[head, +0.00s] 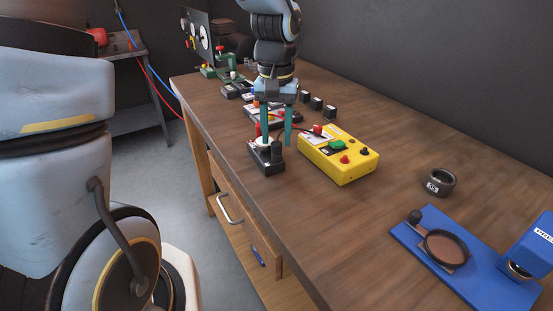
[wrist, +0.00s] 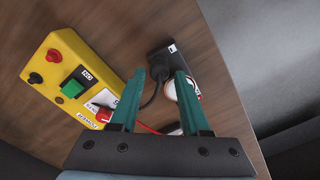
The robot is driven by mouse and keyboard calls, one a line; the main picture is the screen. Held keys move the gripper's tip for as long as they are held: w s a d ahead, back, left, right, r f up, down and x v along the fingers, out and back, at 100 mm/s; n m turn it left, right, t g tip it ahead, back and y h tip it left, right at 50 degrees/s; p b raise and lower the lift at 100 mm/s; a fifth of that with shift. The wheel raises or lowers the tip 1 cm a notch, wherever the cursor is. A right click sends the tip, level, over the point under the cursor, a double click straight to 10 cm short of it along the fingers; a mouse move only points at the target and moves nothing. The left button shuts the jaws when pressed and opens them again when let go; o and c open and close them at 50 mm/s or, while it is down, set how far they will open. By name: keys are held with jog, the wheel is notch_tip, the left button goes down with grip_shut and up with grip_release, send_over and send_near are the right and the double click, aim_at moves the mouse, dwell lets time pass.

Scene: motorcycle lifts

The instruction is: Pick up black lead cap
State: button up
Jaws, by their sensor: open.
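The black lead cap (wrist: 158,70) shows in the wrist view as a short dark plug with a black cable, on a dark block (wrist: 183,50) with a white label. In the head view it is a dark upright cylinder (head: 277,149) on that small black block (head: 266,163). My gripper (head: 276,138) has teal fingers, open and pointing down over the block. In the wrist view the cap appears between my fingertips (wrist: 155,72); I cannot tell whether they touch it. A white round part and a red lead sit beside it, partly hidden by the fingers.
A yellow box (head: 342,160) with a green button and red and black knobs stands just right of the block. A black ring (head: 438,182) and a blue stand (head: 425,235) are further right. Several small devices lie behind. The table's front edge is close.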

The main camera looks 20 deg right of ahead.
aim_at(277, 143)
notch_tip(277, 143, down, 3)
jog(key=shift+f+b, duration=0.15)
jog(key=shift+b, duration=0.85)
grip_shut()
